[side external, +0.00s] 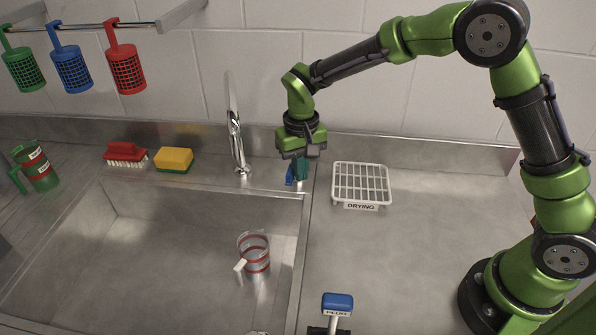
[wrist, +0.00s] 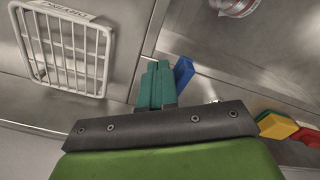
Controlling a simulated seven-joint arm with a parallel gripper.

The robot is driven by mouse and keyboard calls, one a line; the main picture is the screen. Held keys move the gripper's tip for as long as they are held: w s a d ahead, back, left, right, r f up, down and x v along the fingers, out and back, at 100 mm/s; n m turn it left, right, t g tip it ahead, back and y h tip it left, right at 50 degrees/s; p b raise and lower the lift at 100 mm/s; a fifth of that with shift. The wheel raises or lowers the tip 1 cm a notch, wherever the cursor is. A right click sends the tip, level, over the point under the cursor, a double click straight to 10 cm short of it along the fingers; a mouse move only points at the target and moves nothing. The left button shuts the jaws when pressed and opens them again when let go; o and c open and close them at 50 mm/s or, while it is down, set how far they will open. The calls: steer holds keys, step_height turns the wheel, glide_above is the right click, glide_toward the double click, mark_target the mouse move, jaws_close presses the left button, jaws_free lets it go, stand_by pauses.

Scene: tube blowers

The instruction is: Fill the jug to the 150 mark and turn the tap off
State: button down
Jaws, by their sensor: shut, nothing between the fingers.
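A clear jug (side external: 254,254) with red bands and a pale handle stands in the sink toward its right side. Part of it shows at the top of the wrist view (wrist: 236,5). I cannot read its marks or tell its water level. The chrome tap (side external: 237,145) rises behind the sink; I cannot make out a water stream. A small blue piece (side external: 290,176), perhaps the tap's lever, is at the back ledge and shows in the wrist view (wrist: 183,71). My gripper (side external: 301,172) points down just right of it, its teal fingers (wrist: 158,84) shut and empty. Contact is unclear.
A white drying rack (side external: 361,184) stands right of my gripper. A blue-topped plug control (side external: 337,301) is at the front. A yellow sponge (side external: 174,159), red brush (side external: 125,154) and green jug (side external: 37,167) sit left. Cups hang from a rail (side external: 95,25). The right counter is mostly clear.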

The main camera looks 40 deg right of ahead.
steer(key=shift+w+a, duration=0.35)
steer(key=shift+a, duration=0.05)
steer(key=r, duration=0.4)
steer(key=shift+s+d+r, duration=0.25)
steer(key=shift+d, duration=0.05)
steer(key=w+a, duration=0.4)
steer(key=w, duration=0.1)
steer(key=shift+w, duration=0.2)
steer(key=shift+a, duration=0.1)
steer(key=shift+f, duration=2.25)
steer(key=shift+s, duration=0.15)
